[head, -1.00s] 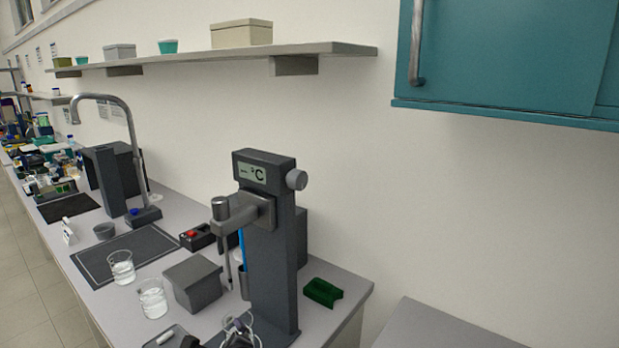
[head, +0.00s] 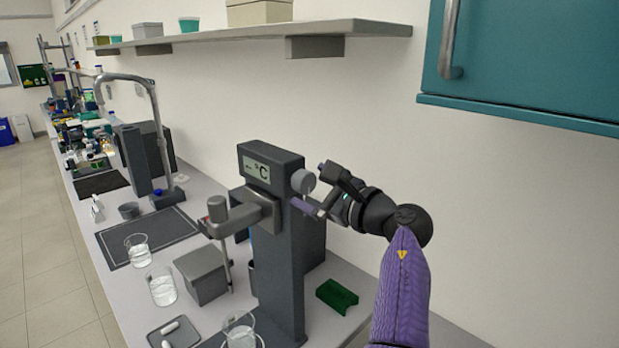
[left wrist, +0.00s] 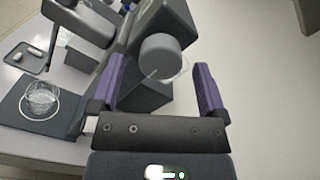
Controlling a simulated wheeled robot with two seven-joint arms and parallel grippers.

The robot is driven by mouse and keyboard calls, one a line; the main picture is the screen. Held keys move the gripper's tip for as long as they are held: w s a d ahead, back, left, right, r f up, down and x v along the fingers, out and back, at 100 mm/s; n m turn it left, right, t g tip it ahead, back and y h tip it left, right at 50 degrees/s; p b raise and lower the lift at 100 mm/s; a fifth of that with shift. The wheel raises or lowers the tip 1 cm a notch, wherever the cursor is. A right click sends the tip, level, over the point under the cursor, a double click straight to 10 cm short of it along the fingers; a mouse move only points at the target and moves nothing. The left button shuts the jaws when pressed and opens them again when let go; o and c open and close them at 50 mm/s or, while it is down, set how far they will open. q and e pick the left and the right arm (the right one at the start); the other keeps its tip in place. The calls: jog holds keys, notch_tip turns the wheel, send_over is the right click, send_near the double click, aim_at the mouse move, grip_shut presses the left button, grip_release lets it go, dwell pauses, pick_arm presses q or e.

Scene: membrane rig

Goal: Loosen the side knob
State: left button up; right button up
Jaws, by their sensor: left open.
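The side knob (head: 304,181) is a light grey round knob on the right side of the dark grey column (head: 281,255) with a °C display. In the left wrist view the knob (left wrist: 160,55) lies ahead, between and just beyond the two purple-padded fingers. My left gripper (head: 312,190) is open beside the knob, and it shows open and empty in the left wrist view (left wrist: 161,88). Whether a finger touches the knob I cannot tell. My right gripper is out of view.
A grey arm with a clamp (head: 240,212) sticks out left of the column. Beakers (head: 161,287), a grey block (head: 203,274) and a small tray (head: 174,334) stand on the bench. A green holder (head: 337,296) lies right of the column. A teal cabinet (head: 520,65) hangs above.

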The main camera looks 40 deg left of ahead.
pick_arm(q)
jog(key=shift+a, duration=1.15)
jog(key=shift+w, duration=0.1)
